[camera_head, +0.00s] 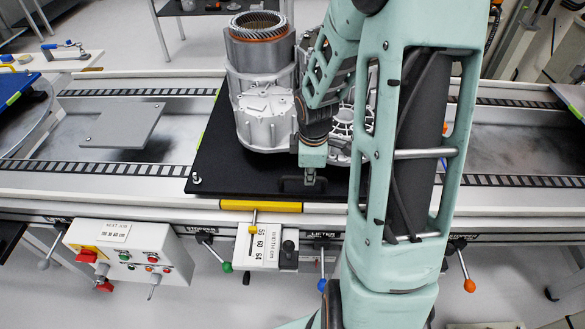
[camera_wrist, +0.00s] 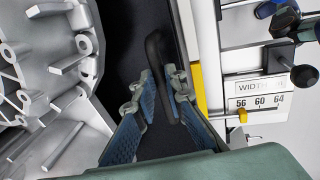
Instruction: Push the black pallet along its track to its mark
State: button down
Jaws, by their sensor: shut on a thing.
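The black pallet (camera_head: 215,165) lies flat across the conveyor track, carrying a large grey metal stator housing (camera_head: 262,95). Its right part is hidden behind my arm. My gripper (camera_head: 312,178) is low at the pallet's front edge, shut on the black bar handle there. In the wrist view, my gripper (camera_wrist: 160,88) has one finger on each side of the handle (camera_wrist: 157,55), which stands on the black pallet (camera_wrist: 122,30). A yellow strip (camera_head: 260,206) runs along the front rail just before the pallet; I cannot tell whether it is the mark.
The dark roller track (camera_head: 95,168) runs left and right. A grey plate (camera_head: 125,125) sits in the left bay, and a blue pallet (camera_head: 14,88) at the far left. A control box (camera_head: 130,250), a width scale (camera_head: 262,240) and several levers hang along the front.

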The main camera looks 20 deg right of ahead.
jog(key=p, duration=0.3)
send_over(337, 190)
jog(key=c, duration=2)
grip_release()
jog(key=shift+o, duration=0.2)
notch_tip(337, 190, up, 12)
jog(key=s+a, duration=0.1)
jog(key=s, duration=0.1)
jog(key=shift+f, duration=0.1)
